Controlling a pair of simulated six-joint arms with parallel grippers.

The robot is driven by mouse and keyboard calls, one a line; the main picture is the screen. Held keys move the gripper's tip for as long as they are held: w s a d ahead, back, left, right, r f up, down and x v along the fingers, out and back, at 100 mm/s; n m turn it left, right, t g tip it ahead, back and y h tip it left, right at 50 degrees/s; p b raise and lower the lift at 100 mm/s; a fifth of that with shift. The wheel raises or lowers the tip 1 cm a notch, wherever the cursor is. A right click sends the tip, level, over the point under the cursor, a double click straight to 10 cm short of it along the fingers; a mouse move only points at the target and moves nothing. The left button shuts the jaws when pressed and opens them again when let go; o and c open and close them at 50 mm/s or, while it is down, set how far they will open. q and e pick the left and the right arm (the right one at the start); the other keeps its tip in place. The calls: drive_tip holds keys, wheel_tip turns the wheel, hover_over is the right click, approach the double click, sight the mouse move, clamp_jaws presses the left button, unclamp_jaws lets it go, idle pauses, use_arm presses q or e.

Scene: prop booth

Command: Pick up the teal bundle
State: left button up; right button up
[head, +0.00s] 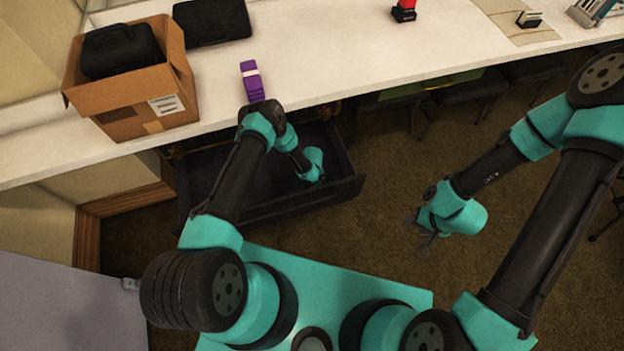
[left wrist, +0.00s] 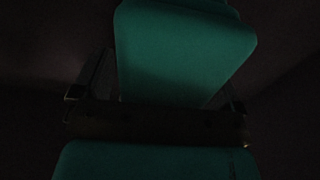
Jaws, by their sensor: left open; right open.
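The teal bundle (left wrist: 185,50) shows as a dim teal block in the left wrist view, lying between the fingers of my left gripper (left wrist: 166,78). The fingers are open, one on each side of it; I cannot tell whether either touches it. In the head view my left arm reaches down into the open dark drawer (head: 262,208), and its wrist hides its fingers and the bundle. My right gripper (head: 421,235) is open and empty above the carpet, right of the drawer.
The white counter (head: 330,60) runs above the drawer. It holds a purple bundle (head: 252,82) with a white band, a cardboard box (head: 150,125) with a black case (head: 120,50), a flat black case (head: 212,20) and a red-and-black item (head: 404,11). Drawer walls surround my left gripper.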

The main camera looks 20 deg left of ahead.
use_arm(q)
drive_tip(key=c, duration=1.1)
drive_tip(key=shift+r, duration=0.1)
wheel_tip(320, 180, up, 10)
drive_tip(key=shift+f, duration=0.1)
idle(0.3)
idle(0.4)
